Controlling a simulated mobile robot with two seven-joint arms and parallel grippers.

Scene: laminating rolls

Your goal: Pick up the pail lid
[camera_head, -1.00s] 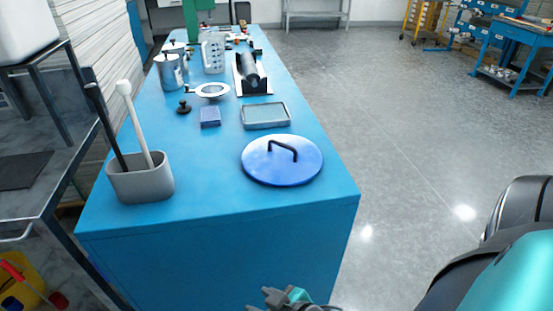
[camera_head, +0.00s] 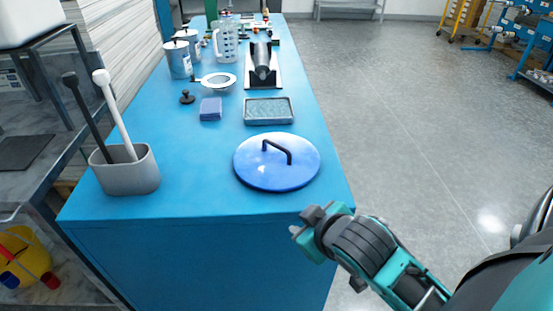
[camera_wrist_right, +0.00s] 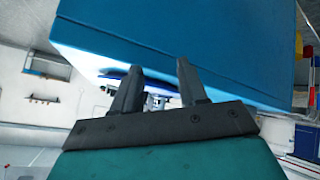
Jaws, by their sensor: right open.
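The pail lid (camera_head: 262,175) is a round blue disc with a dark arched handle (camera_head: 277,148). It lies flat near the front right corner of the blue bench in the head view. My right gripper (camera_head: 303,224) is in front of the bench's front edge, below and a little right of the lid, apart from it. In the right wrist view its two fingers (camera_wrist_right: 158,88) are spread with nothing between them. A thin blue strip at the bench edge beside the left finger may be the lid; I cannot tell. My left gripper is not in view.
The blue bench (camera_head: 200,165) also holds a grey holder (camera_head: 128,175) with two sticks, a grey tray (camera_head: 268,111), a blue block (camera_head: 210,108), a strainer-like ring (camera_head: 218,81) and cans (camera_head: 178,59). The floor (camera_head: 400,150) to the right is clear.

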